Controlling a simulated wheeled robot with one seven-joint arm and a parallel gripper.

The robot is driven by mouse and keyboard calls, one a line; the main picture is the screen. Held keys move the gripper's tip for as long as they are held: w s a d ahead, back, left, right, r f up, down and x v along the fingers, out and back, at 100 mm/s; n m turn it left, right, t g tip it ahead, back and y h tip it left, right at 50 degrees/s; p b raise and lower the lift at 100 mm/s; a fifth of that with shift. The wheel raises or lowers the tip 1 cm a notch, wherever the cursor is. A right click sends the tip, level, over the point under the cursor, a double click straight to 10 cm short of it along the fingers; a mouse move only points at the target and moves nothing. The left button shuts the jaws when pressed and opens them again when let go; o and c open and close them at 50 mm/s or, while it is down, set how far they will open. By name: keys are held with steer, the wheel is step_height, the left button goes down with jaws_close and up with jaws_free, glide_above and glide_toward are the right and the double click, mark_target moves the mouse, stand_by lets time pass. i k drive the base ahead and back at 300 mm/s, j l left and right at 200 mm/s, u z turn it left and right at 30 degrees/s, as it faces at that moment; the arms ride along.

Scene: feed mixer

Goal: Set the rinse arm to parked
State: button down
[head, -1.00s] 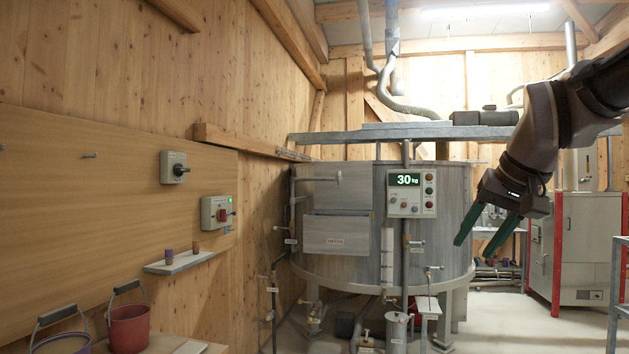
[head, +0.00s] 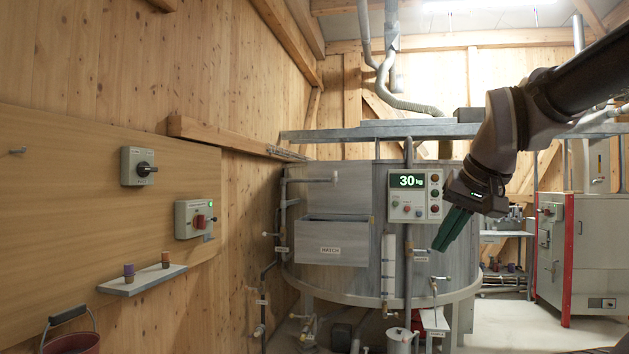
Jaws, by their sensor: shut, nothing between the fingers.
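A grey mixer tank (head: 340,285) stands ahead with a thin pipe (head: 284,220) up its left side. At the top this pipe turns right into a short horizontal arm (head: 310,181) with a nozzle-like end in front of the tank wall. It looks like the rinse arm, but I cannot read a label that confirms it. My gripper (head: 440,246) is shut and empty, its green fingers pointing down and left. It hangs right of the display panel, well to the right of the horizontal arm and apart from it.
Switch boxes (head: 138,167) and a shelf (head: 143,280) line the left wall. A red-framed cabinet (head: 585,250) stands right.

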mark_target(283, 180)
steer(key=i+l+u, duration=0.15)
steer(key=i, duration=0.45)
steer(key=i+l+u, duration=0.1)
steer(key=i+l, duration=0.15)
steer(key=i, duration=0.35)
steer(key=i+l+u, duration=0.15)
steer(key=i, duration=0.45)
steer(key=i+l+u, duration=0.1)
steer(key=i+l, duration=0.35)
steer(key=i+l+u, duration=0.15)
steer(key=i+l, duration=0.25)
steer(key=i, duration=0.3)
